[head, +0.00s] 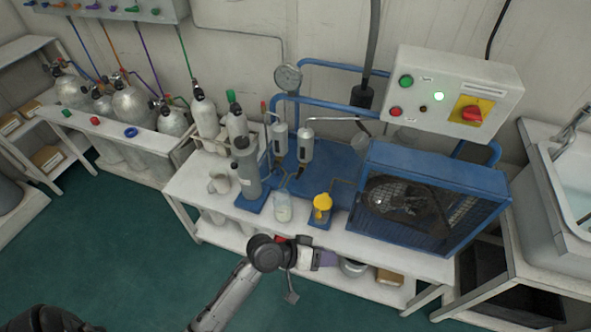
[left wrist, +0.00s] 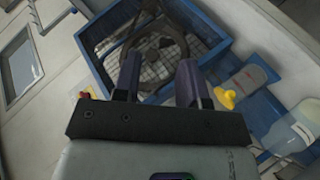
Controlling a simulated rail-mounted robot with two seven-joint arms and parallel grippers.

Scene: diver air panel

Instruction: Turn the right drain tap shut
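Two grey separator cylinders stand on the blue backplate at the back of the bench, a left one (head: 280,138) and a right one (head: 305,146). Small dark fittings show beneath them; the right drain tap (head: 299,172) appears to be below the right cylinder, too small to tell its handle's angle. A clear jar (head: 283,207) stands in front. My left gripper (head: 328,258) is at the bench's front edge, well short of the cylinders. In the left wrist view, its fingers (left wrist: 160,80) are apart with nothing between them. My right gripper is not in view.
A blue caged fan unit (head: 420,200) fills the bench's right side. A yellow-topped fitting (head: 322,203) stands beside the jar. A grey cylinder (head: 246,170) and mugs (head: 219,182) stand left. A control box (head: 452,90) hangs above. The floor in front is clear.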

